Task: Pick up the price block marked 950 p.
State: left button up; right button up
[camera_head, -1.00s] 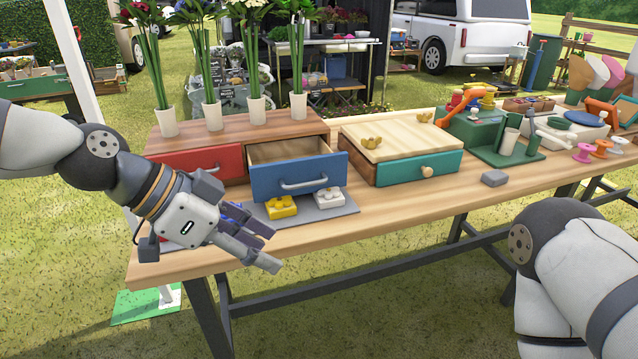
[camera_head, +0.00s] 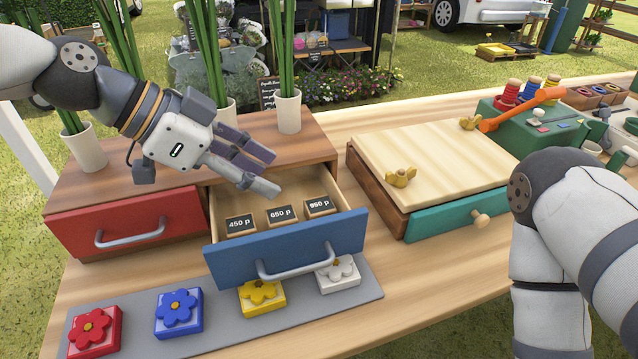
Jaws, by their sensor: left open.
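The price block marked 950 p (camera_head: 319,205) is a small dark block with white lettering. It lies inside the open blue-fronted drawer (camera_head: 290,248), at the right of a row. The 650 p block (camera_head: 281,214) is in the middle and the 450 p block (camera_head: 239,224) at the left. My left gripper (camera_head: 268,172) is open and empty, over the left rear part of the drawer, up and left of the 950 p block in the picture. My right arm (camera_head: 575,230) shows at the right, but its gripper is not in view.
A closed red drawer (camera_head: 130,222) is beside the blue one. White vases (camera_head: 289,112) with green stems stand on the cabinet top. Flower blocks in red, blue (camera_head: 178,312), yellow and white lie on a grey mat (camera_head: 225,330) in front. A wooden-topped box (camera_head: 430,155) stands right.

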aim_at(319, 205)
pick_arm(q)
jog(key=d+f, duration=0.3)
jog(key=shift+s+f, duration=0.1)
jog(key=shift+s, duration=0.15)
jog(key=x, duration=0.4)
jog(key=b+x, duration=0.1)
jog(key=x, duration=0.1)
jog(key=shift+w+d+f, duration=0.15)
jog(key=shift+w+d, duration=0.2)
jog(key=shift+w, duration=0.1)
jog(key=c, duration=0.7)
